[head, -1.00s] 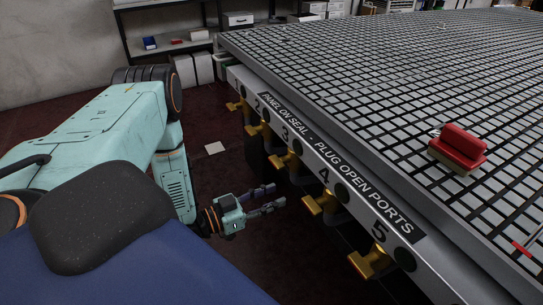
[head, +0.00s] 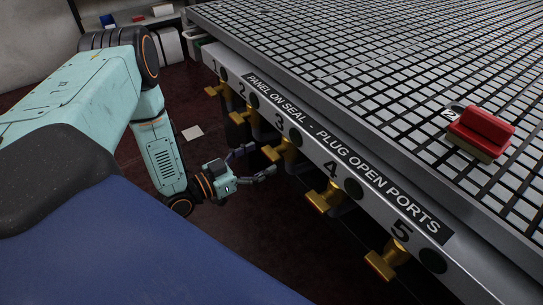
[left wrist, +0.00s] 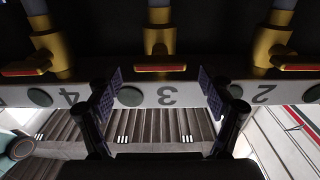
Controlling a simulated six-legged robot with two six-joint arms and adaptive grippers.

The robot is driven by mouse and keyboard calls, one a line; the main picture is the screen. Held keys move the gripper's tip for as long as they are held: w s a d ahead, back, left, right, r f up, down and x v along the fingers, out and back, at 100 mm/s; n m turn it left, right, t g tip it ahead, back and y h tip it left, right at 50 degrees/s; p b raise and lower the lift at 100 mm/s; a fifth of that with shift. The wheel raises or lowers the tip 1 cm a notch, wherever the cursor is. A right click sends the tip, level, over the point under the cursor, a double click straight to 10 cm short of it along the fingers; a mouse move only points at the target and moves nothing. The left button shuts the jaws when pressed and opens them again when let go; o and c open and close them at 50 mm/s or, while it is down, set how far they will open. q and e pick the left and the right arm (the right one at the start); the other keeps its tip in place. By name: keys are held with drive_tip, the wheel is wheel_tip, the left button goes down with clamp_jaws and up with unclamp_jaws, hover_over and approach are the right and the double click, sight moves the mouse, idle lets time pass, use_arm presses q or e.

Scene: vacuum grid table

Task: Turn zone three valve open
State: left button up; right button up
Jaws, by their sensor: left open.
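The zone three valve (head: 281,149) is a brass valve with a T-shaped handle under the number 3 on the table's front edge. In the left wrist view the valve (left wrist: 160,45) is centred above the fingers, upside down, with a red strip on its handle. My left gripper (head: 257,163) is open and empty, just left of this valve in the head view. In the left wrist view its fingers (left wrist: 160,98) stand wide apart on both sides of the inverted 3. I see no contact with the valve. My right gripper is not in view.
Similar brass valves 1 (head: 218,90), 2 (head: 243,116), 4 (head: 325,198) and 5 (head: 387,262) line the same edge. A red-handled block (head: 481,133) lies on the grid table (head: 340,60).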

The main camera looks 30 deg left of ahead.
sight(267, 156)
use_arm(q)
drive_tip(key=shift+b+x, duration=0.5)
drive_tip(key=shift+x, duration=1.45)
drive_tip(key=shift+d, duration=0.1)
drive_tip(key=shift+s, duration=0.1)
drive_tip(key=shift+c, duration=0.3)
drive_tip(key=c, duration=1.1)
